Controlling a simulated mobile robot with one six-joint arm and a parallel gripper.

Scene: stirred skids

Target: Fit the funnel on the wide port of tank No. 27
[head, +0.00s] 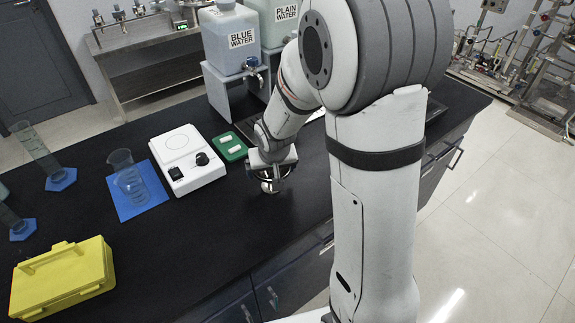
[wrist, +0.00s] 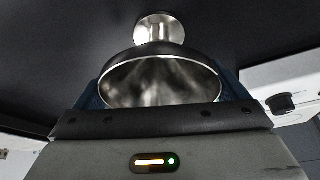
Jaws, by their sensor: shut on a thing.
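My gripper (head: 268,187) is low over the black bench in the head view, to the right of the white stirrer. It is shut on a shiny steel funnel (wrist: 162,76), whose wide round mouth and narrower flanged end fill the middle of the wrist view. In the head view only a little of the funnel (head: 270,186) shows below the gripper. I cannot tell whether it touches the bench.
A white stirrer (head: 187,160) and a green tray (head: 230,147) are left of my gripper. A beaker (head: 128,178) stands on a blue mat; a yellow case (head: 62,279) is front left. Pipework skids (head: 535,60) stand back right, past open floor.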

